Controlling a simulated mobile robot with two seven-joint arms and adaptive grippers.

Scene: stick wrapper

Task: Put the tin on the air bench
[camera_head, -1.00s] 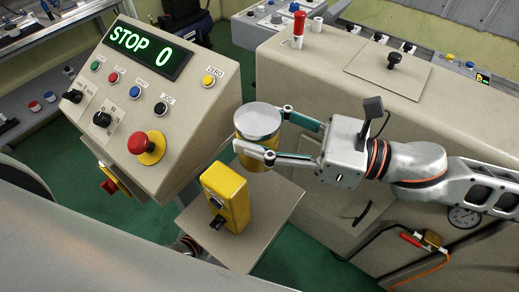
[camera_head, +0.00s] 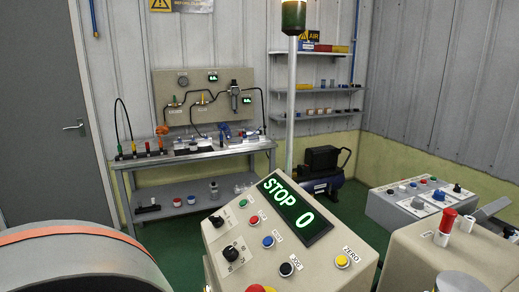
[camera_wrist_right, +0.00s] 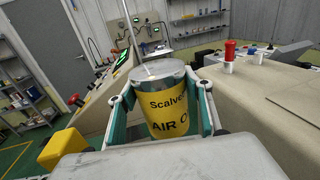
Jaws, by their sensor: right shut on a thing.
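The tin (camera_wrist_right: 167,110) is yellow with a silver lid and black lettering that includes "AIR". My right gripper (camera_wrist_right: 160,98) is shut on its sides and holds it upright in the right wrist view. In the head view only a grey round top (camera_head: 459,282), likely the tin's lid, shows at the bottom right edge. The air bench (camera_head: 218,152) stands against the back wall, with a gauge and hose panel above it. It also seems to show far behind the tin in the right wrist view. My left gripper is not in view.
The control console (camera_head: 290,235) with the STOP 0 display stands between me and the bench. A beige cabinet (camera_head: 455,255) with a red-topped post is at right. A compressor (camera_head: 322,170) sits right of the bench. Green floor shows between console and bench. A yellow box (camera_wrist_right: 65,150) is below left of the tin.

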